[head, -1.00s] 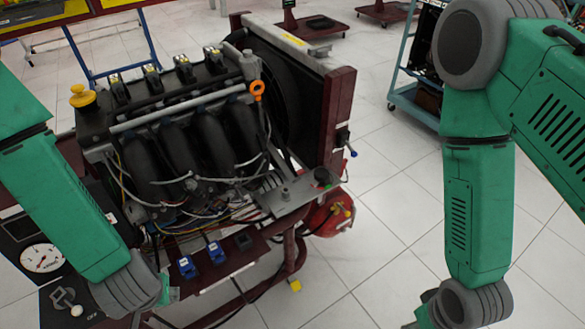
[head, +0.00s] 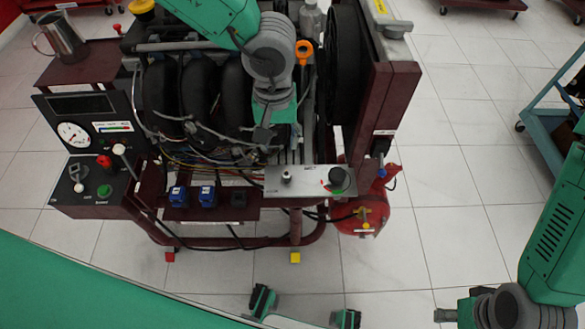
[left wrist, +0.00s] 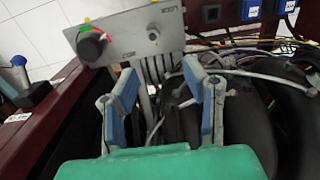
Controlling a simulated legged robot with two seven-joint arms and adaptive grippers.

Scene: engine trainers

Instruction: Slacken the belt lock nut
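A light metal plate (head: 310,188) sits at the engine's front right corner. It carries a small grey nut-like fitting (head: 286,177), probably the belt lock nut, and a black knob (head: 338,179). In the left wrist view the fitting (left wrist: 154,36) stands beside a "LOCK" label, with the knob (left wrist: 92,48) to its left. My left gripper (head: 270,128) is over the engine, behind the plate. Its blue-padded fingers (left wrist: 160,82) are apart and empty, short of the fitting. My right gripper (head: 305,310) shows at the bottom edge, fingers apart, partly cut off.
Black intake pipes (head: 200,95) and loose wires (head: 215,155) lie around my left gripper. The dark red radiator frame (head: 390,90) rises on the right. A red canister (head: 362,213) hangs below the plate. A gauge panel (head: 90,125) stands left.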

